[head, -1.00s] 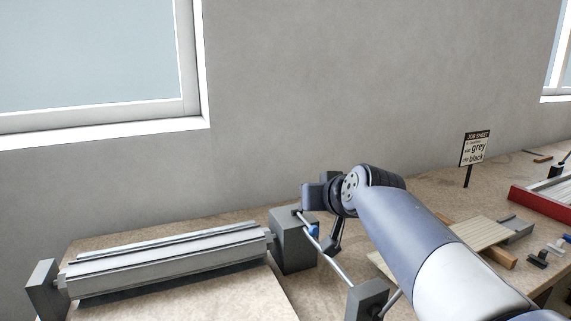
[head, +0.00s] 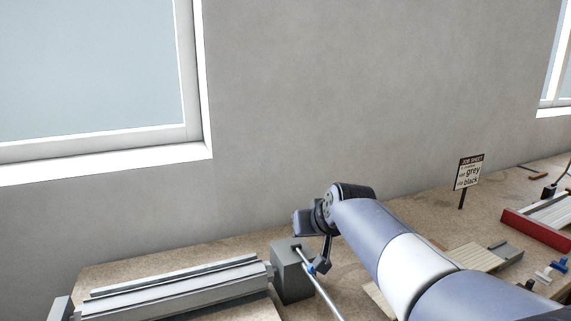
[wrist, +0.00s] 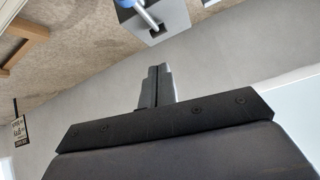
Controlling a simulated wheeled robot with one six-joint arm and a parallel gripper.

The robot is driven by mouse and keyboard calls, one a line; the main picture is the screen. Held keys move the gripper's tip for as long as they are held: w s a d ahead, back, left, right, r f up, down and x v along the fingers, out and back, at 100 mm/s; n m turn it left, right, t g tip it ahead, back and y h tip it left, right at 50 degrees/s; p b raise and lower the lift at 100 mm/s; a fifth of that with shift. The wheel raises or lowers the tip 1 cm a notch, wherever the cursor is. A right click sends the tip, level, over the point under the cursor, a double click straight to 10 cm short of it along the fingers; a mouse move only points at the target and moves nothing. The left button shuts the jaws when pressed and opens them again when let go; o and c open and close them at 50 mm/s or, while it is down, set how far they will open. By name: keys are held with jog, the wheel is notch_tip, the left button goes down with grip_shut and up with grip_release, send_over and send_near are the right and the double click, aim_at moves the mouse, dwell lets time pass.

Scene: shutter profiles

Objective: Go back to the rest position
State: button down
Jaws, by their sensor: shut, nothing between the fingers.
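My gripper (head: 322,266) hangs from my bent wrist above the bench, beside a grey block (head: 292,272) with a metal rod (head: 322,290) running from it. In the wrist view the gripper's two fingers (wrist: 157,72) lie together with nothing between them. The block (wrist: 172,18) and a blue piece (wrist: 126,3) at the rod show beyond the fingertips. In the head view the blue piece (head: 310,267) appears close to the fingertips; whether they touch cannot be told.
A long grey profile roller (head: 175,290) lies at the left. A job sheet sign (head: 468,172) stands at the back right. A slatted board (head: 475,258), a red tray (head: 535,229) and small blue and dark parts (head: 545,272) are at the right. The wall is behind.

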jog(key=shift+w+a+r+g+h+p, duration=0.3)
jog(key=shift+w+r+g+p, duration=0.4)
jog(key=shift+p, duration=1.8)
jog(key=shift+w+f+g+p, duration=0.1)
jog(key=shift+g+p, duration=0.2)
jog(key=shift+p, duration=0.25)
jog(key=shift+w+f+p, duration=0.1)
jog(key=shift+p, duration=0.25)
